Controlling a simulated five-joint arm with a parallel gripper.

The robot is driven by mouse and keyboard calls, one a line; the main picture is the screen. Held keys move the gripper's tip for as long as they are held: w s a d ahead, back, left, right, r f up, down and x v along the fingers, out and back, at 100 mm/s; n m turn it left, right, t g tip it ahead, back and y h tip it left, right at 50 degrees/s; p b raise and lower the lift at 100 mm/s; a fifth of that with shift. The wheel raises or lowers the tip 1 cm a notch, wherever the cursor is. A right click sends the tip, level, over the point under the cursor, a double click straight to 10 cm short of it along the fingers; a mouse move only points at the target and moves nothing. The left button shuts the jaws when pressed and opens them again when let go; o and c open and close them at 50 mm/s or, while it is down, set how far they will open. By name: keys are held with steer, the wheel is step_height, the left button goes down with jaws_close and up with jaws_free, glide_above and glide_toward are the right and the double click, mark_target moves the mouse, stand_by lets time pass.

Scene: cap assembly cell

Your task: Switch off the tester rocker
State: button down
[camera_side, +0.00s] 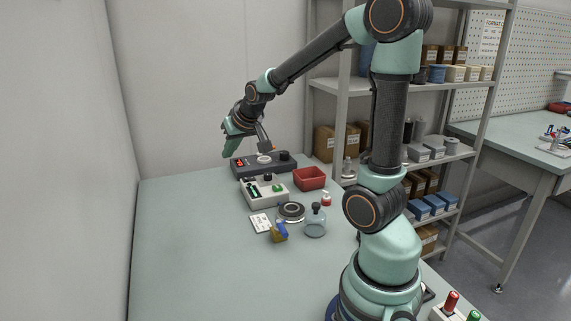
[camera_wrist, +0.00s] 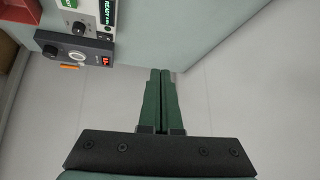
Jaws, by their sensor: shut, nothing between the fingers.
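A dark tester box (camera_side: 277,167) stands near the table's far edge. It carries a red lit patch, a pale round part and a black knob. In the wrist view the dark box (camera_wrist: 72,50) is at upper left, with its red lit patch (camera_wrist: 106,61) at the end nearer my fingers. I cannot tell for sure which part is the rocker. My gripper (camera_side: 227,155) is shut and empty, up beside the left end of the dark box. Its closed green fingers (camera_wrist: 160,71) show in the wrist view, to the right of the box and apart from it.
A white box (camera_side: 267,196) with a green button and black knob stands in front; its green display reads READY in the wrist view. The table's left half is clear.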

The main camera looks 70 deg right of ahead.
steer(key=d+f+m+h, duration=0.2)
steer(key=d+f, duration=0.4)
steer(key=d, duration=0.8)
steer(key=shift+w+d+m, duration=0.15)
steer(key=shift+d+m, duration=0.25)
steer(key=shift+m, duration=0.4)
glide_above(249, 183)
steer(key=f, duration=0.7)
steer(key=shift+d, duration=0.2)
step_height(249, 183, down, 2)
steer(key=shift+a+f, duration=0.1)
steer(key=shift+f, duration=0.85)
